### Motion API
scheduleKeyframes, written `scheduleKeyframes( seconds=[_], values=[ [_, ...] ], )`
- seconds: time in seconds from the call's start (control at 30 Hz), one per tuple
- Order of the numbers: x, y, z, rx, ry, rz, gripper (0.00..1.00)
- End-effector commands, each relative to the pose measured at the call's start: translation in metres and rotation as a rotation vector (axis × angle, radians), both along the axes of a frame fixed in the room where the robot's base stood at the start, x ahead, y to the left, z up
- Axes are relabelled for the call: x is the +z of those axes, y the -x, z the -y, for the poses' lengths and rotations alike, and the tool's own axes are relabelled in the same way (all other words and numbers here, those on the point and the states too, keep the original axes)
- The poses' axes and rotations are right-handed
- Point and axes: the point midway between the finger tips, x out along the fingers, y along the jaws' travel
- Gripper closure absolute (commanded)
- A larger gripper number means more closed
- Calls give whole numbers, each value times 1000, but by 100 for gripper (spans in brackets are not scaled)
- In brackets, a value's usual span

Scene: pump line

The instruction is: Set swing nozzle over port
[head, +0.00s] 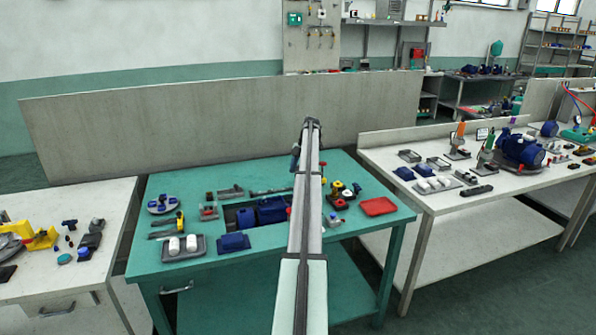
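I cannot make out the swing nozzle or its port for certain; the parts are small here. A round grey and blue fixture (163,204) stands at the left back of the green table (345,255). Blue pump-like blocks (270,210) sit mid-table, partly behind my arm. A cluster of black, yellow and red fittings (341,193) lies right of my arm. My arm rises from the bottom centre across the table.
A grey tray with white cylinders (184,248) and a yellow-handled tool (180,222) lie at the left. A red tray (377,206) lies at the right. A grey panel (200,130) stands behind. White tables (440,200) flank the green one. The green table's front right is clear.

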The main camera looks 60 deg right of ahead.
Motion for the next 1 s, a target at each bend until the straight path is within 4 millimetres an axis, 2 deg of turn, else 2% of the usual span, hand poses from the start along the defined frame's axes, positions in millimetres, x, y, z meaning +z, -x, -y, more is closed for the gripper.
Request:
scheduleKeyframes(
  seconds=[0.17,0.6,1.0],
  values=[
    [12,2,6,0,0,0,46],
    [65,9,26,0,1,1,46],
    [68,10,26,0,0,0,46]
  ],
)
